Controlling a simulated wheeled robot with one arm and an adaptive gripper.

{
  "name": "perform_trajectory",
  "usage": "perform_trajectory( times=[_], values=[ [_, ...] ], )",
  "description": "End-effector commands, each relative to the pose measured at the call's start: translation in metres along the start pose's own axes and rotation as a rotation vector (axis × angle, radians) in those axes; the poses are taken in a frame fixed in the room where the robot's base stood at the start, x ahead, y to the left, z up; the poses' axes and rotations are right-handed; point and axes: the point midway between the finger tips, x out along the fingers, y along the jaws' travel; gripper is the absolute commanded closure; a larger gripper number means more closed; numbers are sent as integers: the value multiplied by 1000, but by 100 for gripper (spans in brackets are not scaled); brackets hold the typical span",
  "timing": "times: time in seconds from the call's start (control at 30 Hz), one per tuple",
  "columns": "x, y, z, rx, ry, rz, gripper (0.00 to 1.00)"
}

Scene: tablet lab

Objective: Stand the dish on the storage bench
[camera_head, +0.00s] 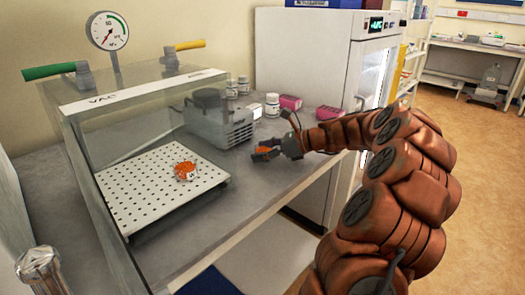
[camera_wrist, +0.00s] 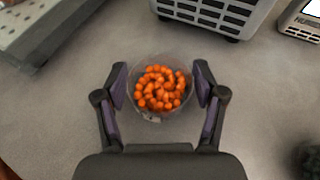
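The dish (camera_wrist: 160,88) is a clear round bowl filled with orange balls. In the head view my gripper (camera_head: 265,152) and the orange-filled dish are low over the grey bench (camera_head: 265,187), right of the vacuum chamber. The dish looks upright. Whether its base touches the bench cannot be told. The storage bench is not clearly identifiable among the surfaces in view.
A glass vacuum chamber (camera_head: 110,100) holds a perforated plate (camera_head: 140,190) with another orange-filled item (camera_head: 185,171). A white fridge (camera_head: 305,60) stands behind. Farther benches (camera_head: 470,48) are at the right.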

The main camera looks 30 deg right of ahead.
Motion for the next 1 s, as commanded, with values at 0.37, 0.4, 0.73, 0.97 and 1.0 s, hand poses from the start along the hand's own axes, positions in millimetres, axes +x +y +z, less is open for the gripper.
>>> perform_trajectory(
  times=[0.37,0.4,0.73,0.97,1.0],
  values=[
    [0,0,0,0,0,0,16],
    [0,0,0,0,0,-1,16],
    [-40,-2,3,-1,-1,-6,16],
    [-85,-1,3,0,-1,-4,16],
    [-91,-1,3,0,-1,-4,16]
  ],
)
